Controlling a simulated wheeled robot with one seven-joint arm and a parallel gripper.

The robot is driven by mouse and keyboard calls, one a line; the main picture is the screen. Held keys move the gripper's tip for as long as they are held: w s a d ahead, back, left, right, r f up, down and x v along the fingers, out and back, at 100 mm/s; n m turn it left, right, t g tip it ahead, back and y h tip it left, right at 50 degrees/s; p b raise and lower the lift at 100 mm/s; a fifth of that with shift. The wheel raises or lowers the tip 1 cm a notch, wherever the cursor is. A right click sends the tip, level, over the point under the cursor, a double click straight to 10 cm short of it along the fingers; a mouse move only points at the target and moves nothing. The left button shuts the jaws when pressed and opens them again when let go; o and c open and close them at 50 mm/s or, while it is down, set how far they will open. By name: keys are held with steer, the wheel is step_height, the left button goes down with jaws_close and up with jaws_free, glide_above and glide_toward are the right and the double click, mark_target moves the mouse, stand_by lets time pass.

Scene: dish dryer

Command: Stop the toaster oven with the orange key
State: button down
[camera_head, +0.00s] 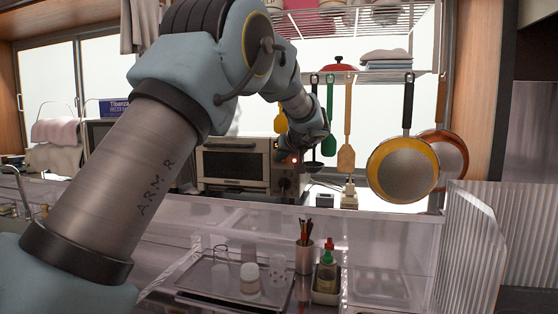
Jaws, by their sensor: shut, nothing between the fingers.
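The toaster oven (228,163) stands on the counter in the middle of the view, with its glass door facing me. Its control panel is on the right side, with a dark round knob (284,184) low down. A small glowing orange-red spot (295,160) shows at the upper part of the panel; I cannot tell whether this is the key itself or a lamp. My gripper (283,156) is shut and empty at the upper panel, close beside the glowing spot. It hides part of the panel, and I cannot tell whether its tips touch it.
Hanging utensils and a yellow pan (402,169) are right of the oven, under a wire shelf (372,72). A clear ledge (250,213) runs in front. Below it stand a tray (215,275), a utensil cup (304,257) and a green bottle (327,272).

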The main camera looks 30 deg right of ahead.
steer(key=shift+w+d, duration=0.15)
stand_by(0.6)
steer(key=s+a+b, duration=0.1)
steer(key=b, duration=0.2)
steer(key=shift+s+a, duration=0.35)
steer(key=shift+s, duration=0.05)
steer(key=shift+s+a+b, duration=1.75)
steer(key=shift+s+b, duration=0.1)
steer(key=shift+b, duration=1)
